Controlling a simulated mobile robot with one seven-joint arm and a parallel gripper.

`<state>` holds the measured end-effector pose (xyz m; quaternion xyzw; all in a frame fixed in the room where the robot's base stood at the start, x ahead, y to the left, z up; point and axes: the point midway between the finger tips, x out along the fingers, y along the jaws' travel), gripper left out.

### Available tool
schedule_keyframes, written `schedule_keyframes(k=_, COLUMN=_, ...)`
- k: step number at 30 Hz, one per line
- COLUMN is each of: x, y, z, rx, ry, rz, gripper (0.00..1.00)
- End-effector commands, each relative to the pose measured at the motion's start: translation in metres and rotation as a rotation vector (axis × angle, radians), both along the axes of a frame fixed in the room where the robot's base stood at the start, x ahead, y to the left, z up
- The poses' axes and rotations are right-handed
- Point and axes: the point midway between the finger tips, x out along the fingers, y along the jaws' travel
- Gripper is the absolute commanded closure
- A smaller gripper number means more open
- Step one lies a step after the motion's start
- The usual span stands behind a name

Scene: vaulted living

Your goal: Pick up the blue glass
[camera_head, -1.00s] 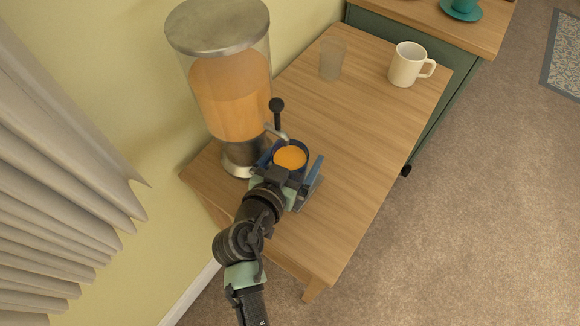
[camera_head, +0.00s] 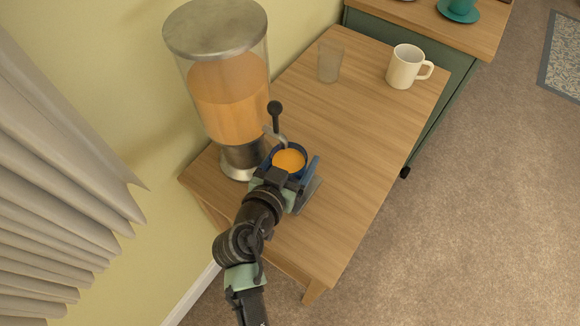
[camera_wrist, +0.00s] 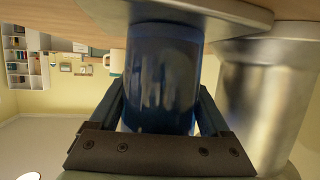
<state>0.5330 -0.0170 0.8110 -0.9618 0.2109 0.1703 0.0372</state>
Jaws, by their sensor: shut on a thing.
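The blue glass (camera_head: 304,151) is upright under the spout of the drink dispenser and is full of orange liquid. In the wrist view the blue glass (camera_wrist: 164,78) fills the middle, between the two fingers. My gripper (camera_head: 290,166) is shut on the glass from the near side; its fingers also show in the wrist view (camera_wrist: 163,105). The dispenser (camera_head: 228,90) is a clear tank of orange drink with a metal lid and base. Its spout and dark-knobbed lever (camera_head: 275,112) are right beside the glass. A grey drip tray (camera_head: 309,193) shows by the glass.
A clear empty glass (camera_head: 330,62) and a white mug (camera_head: 406,67) stand at the back of the wooden table (camera_head: 360,135). The table's right part is bare. A wall and curtain (camera_head: 60,150) are close on the left.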

Motion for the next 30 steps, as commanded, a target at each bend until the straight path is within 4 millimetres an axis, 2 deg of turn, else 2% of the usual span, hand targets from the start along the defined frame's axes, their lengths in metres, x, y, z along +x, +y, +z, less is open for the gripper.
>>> schedule_keyframes(k=5, x=0.001, y=0.0, z=0.005, rx=0.0, ry=-0.005, rz=0.0, gripper=1.0)
schedule_keyframes(k=10, x=0.001, y=0.0, z=0.02, rx=0.001, ry=-0.007, rz=0.0, gripper=1.0)
schedule_keyframes(k=14, x=-0.021, y=0.011, z=0.015, rx=-0.001, ry=-0.001, rz=0.004, gripper=1.0)
schedule_keyframes(k=24, x=-0.099, y=0.046, z=0.014, rx=0.0, ry=0.0, rz=0.004, gripper=1.0)
schedule_keyframes(k=30, x=-0.137, y=0.063, z=0.015, rx=0.001, ry=0.0, rz=0.002, gripper=1.0)
